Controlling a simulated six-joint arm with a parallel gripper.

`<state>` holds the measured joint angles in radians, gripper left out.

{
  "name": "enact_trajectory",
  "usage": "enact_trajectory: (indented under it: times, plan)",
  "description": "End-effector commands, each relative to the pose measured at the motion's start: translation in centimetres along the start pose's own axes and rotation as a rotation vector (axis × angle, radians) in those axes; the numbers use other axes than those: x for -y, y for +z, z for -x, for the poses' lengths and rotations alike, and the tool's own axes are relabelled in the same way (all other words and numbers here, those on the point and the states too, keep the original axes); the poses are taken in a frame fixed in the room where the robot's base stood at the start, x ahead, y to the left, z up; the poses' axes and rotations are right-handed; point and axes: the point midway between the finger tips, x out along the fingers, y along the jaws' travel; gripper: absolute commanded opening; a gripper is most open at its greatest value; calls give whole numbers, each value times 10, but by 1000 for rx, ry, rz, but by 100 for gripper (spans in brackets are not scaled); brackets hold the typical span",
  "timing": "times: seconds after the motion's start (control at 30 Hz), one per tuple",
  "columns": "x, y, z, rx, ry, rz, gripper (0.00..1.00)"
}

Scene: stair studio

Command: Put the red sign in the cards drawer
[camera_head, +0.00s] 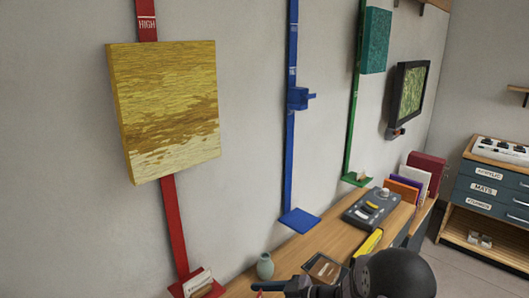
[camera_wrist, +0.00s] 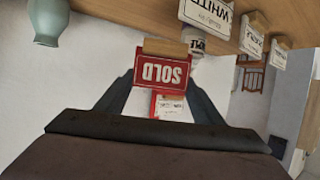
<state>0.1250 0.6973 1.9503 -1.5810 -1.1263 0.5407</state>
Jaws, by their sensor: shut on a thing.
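The red sign (camera_wrist: 162,72) reads SOLD in white, upside down in the wrist view, with a wooden base strip along its upper edge there. My gripper (camera_wrist: 158,88) is shut on it, with one dark finger on each side. In the head view my gripper (camera_head: 272,287) is low in the picture, over the desk's front part, and a small red bit shows at its tip. A drawer cabinet (camera_head: 490,188) at the far right has labelled closed drawers; the top two read ACRYLIC and MATS. I cannot make out a cards label in either view.
The wooden desk (camera_head: 308,250) runs along the wall, with a green vase (camera_head: 265,266), a grey console (camera_head: 371,205) and upright folders (camera_head: 405,188). White label cards (camera_wrist: 207,12) stand near the sign in the wrist view. A red wall rail (camera_head: 174,225) has a ledge with cards.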

Motion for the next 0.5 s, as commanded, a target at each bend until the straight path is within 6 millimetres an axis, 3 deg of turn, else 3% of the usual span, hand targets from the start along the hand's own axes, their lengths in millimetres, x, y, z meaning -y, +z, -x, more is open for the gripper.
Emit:
enact_trajectory:
  times: [0.1,0.2,0.5]
  plan:
    - [36,7,18,-1,-83,26,40]
    - [55,11,38,-2,-103,37,40]
    - [76,7,109,-2,-18,3,40]
